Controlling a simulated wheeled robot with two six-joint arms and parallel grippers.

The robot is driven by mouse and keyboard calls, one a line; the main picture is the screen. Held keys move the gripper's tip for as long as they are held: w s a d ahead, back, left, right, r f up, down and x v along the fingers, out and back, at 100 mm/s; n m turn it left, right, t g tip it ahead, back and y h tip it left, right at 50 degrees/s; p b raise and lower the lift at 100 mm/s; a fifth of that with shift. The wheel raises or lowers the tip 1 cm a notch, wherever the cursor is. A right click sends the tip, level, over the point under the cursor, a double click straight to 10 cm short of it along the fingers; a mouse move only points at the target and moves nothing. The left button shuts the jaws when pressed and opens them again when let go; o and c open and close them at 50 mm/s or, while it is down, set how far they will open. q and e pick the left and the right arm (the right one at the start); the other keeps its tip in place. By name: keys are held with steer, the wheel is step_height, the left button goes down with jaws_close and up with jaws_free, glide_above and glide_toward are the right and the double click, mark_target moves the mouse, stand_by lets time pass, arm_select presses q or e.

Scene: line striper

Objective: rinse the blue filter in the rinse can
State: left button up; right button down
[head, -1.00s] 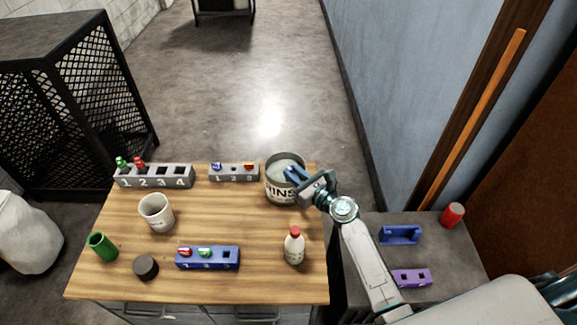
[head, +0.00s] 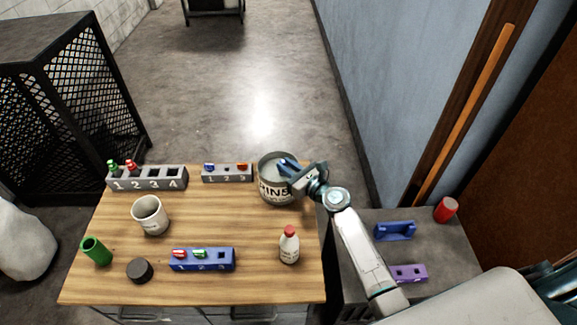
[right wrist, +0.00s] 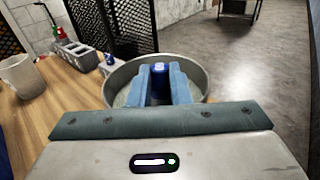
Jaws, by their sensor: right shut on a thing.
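The rinse can (head: 277,190) is a round grey metal can with dark lettering at the back right of the wooden table. My right gripper (head: 285,164) reaches over its rim from the right, fingers inside the opening. In the right wrist view the two blue-grey fingers (right wrist: 160,84) are shut on the blue filter (right wrist: 158,70), whose rounded blue end shows between them within the can's rim (right wrist: 199,88). The filter's lower part is hidden, so how deep it sits cannot be told. My left gripper is not in view.
A grey numbered rack (head: 146,179), a small grey rack (head: 227,174), a pale mug (head: 149,216), a green cup (head: 96,251), a black puck (head: 139,271), a blue rack (head: 202,260) and a red-capped bottle (head: 289,246) stand on the table. Its middle is clear.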

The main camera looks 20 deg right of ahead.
step_height(320, 180, up, 13)
steer(key=p, duration=0.4)
stand_by(0.4)
